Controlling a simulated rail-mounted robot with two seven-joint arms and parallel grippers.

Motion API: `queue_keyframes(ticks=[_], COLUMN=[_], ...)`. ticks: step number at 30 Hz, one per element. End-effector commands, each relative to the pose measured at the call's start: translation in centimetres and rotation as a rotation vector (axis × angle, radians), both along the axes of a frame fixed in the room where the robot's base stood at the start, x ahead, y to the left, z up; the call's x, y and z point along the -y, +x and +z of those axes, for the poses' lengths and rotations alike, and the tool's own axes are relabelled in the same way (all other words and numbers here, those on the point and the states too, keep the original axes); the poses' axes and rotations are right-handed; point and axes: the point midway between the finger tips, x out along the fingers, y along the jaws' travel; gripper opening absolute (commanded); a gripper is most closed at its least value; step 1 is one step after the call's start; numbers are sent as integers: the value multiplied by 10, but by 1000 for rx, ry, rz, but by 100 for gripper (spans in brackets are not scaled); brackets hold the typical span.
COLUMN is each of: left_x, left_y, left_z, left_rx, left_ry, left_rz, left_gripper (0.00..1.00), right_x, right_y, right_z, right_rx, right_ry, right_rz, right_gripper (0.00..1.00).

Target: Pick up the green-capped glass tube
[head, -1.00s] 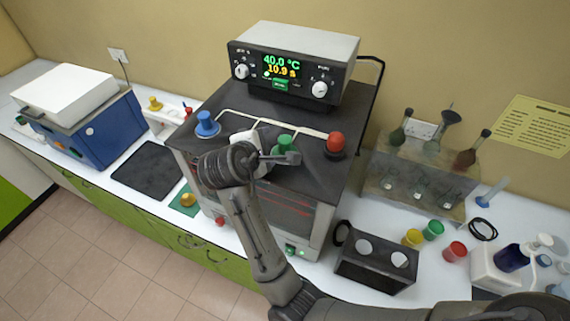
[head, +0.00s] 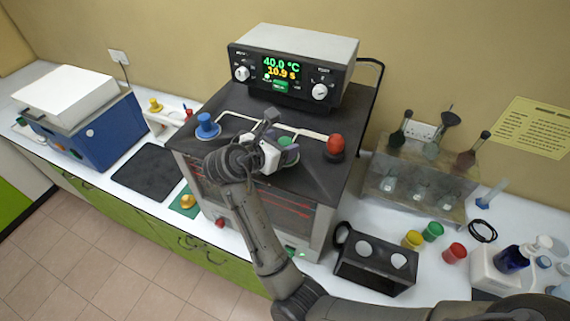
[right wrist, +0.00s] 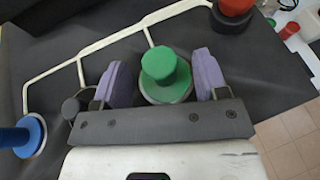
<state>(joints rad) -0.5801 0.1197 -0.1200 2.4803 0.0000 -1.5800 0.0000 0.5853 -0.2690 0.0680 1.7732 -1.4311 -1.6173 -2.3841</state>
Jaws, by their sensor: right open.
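The green cap (right wrist: 165,75) of the glass tube sits in the top of the dark bath unit. The gripper is open. In the head view my right gripper (head: 281,145) is over the bath top and partly hides the green cap (head: 287,142). The tube's glass is hidden inside the bath. My left gripper is not in view.
A blue cap (head: 207,126) and a red cap (head: 335,146) stand on the bath top (head: 235,98) on either side. The control box (head: 290,62) rises behind. A flask rack (head: 415,185) and a black two-hole holder (head: 375,262) stand to the right.

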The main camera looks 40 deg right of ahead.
Motion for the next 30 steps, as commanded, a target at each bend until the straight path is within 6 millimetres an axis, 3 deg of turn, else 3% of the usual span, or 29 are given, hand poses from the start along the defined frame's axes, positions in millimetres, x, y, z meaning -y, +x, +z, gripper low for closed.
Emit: queue_keyframes(ticks=[6, 14, 30], left_x=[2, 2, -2], left_y=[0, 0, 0], left_z=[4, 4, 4], left_rx=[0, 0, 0], left_ry=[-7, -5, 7], left_rz=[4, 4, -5], left_gripper=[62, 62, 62], right_x=[19, 21, 20], right_y=[3, 4, 3], right_z=[-8, -9, -9], right_rx=[-1, 1, 1], right_ry=[0, 0, 1], right_rz=[0, 1, 1], right_gripper=[67, 66, 14])
